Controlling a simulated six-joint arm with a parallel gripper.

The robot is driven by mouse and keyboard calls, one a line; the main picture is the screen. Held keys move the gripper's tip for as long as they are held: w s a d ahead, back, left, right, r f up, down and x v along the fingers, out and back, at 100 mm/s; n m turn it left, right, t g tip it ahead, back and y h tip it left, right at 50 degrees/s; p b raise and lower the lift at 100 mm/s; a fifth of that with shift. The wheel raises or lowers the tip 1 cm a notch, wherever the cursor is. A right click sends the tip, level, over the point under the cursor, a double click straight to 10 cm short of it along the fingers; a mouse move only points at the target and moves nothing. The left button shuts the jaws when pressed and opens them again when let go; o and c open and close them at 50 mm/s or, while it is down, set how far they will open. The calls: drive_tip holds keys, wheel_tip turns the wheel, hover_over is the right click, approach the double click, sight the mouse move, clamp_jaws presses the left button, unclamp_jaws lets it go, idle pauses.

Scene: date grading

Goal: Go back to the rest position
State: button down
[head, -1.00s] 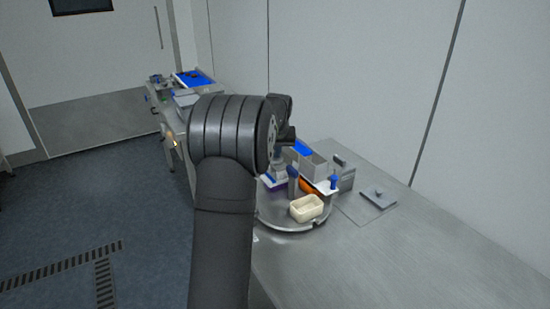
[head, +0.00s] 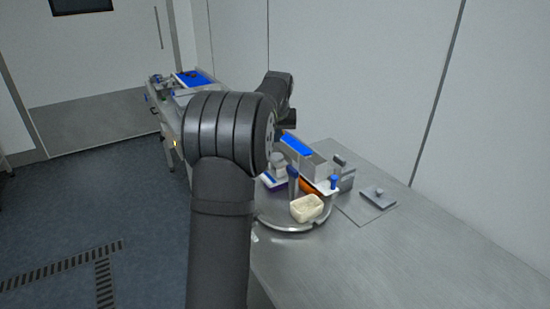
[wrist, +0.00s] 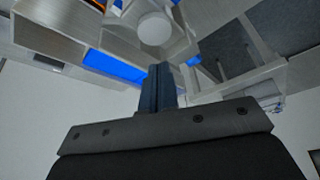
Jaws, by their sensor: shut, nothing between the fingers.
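My gripper (wrist: 157,72) shows in the wrist view, with its dark blue fingers shut together and nothing between them. Its dark mounting plate fills the lower part of that view. The fingers point toward grey equipment with blue panels, seen at a steep tilt; I see no contact with it. In the head view my arm's dark links fill the middle and hide the gripper.
The round turntable (head: 283,224) holds a cream tub (head: 307,208), an upright blue object (head: 293,181) and an orange item (head: 311,186). Grey bins (head: 313,162) stand behind it. A flat plate with a knob (head: 378,194) lies right. The front steel bench (head: 390,260) is clear.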

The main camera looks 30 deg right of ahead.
sight(277, 155)
drive_tip(key=shift+r, duration=0.45)
drive_tip(key=shift+f, duration=2.9)
